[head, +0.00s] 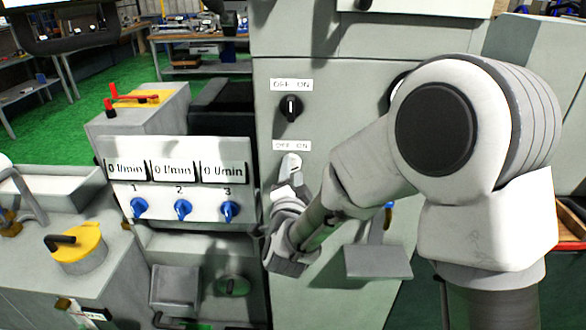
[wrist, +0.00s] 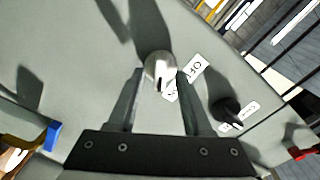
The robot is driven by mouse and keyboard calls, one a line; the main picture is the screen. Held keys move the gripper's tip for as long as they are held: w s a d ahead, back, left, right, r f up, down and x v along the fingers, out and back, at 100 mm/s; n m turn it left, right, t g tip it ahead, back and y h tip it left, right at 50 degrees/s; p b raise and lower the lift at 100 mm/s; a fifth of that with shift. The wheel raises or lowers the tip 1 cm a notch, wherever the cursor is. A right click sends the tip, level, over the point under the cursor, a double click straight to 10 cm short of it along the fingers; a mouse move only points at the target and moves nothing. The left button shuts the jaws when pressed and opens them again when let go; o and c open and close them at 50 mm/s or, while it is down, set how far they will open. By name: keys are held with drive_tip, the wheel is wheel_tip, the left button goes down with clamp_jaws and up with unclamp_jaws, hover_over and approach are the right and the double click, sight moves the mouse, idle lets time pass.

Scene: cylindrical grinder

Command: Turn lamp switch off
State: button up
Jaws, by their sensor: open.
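The machine's upright grey panel carries two rotary switches under OFF ON labels. The lower switch, with a silver knob (head: 292,162), shows between my fingertips in the wrist view (wrist: 159,68). The upper switch has a black knob (head: 291,107); it also shows in the wrist view (wrist: 228,110), outside my fingers. No label naming the lamp is readable. My gripper (head: 288,187) is open, with one finger on each side of the silver knob in the wrist view (wrist: 160,78). I cannot tell whether the fingers touch it. The lower label (wrist: 194,68) is partly hidden by a finger.
Left of the panel stands a box with several flow displays (head: 171,171) and blue knobs (head: 183,209). A yellow-topped part with a black handle (head: 78,246) is at lower left. A grey ledge (head: 378,262) juts out below my arm. Workbenches (head: 200,45) stand behind.

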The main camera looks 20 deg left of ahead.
clamp_jaws()
idle(0.3)
drive_tip(key=shift+n+b, duration=0.4)
drive_tip(key=shift+b, duration=0.1)
drive_tip(key=shift+f+n+b, duration=0.1)
drive_tip(key=shift+n+b, duration=0.8)
drive_tip(key=shift+b, duration=0.25)
drive_tip(key=n+b, duration=0.2)
drive_tip(key=shift+a+n, duration=0.1)
drive_tip(key=shift+n, duration=0.3)
drive_tip(key=shift+a+r+n+b, duration=0.15)
drive_tip(key=shift+n+b, duration=0.45)
drive_tip(key=shift+n, duration=1)
drive_tip(key=shift+d+r+n+b, duration=0.15)
drive_tip(key=shift+n+b, duration=0.4)
drive_tip(key=shift+n, duration=1.05)
drive_tip(key=shift+a+n, duration=0.1)
drive_tip(key=shift+n, duration=0.2)
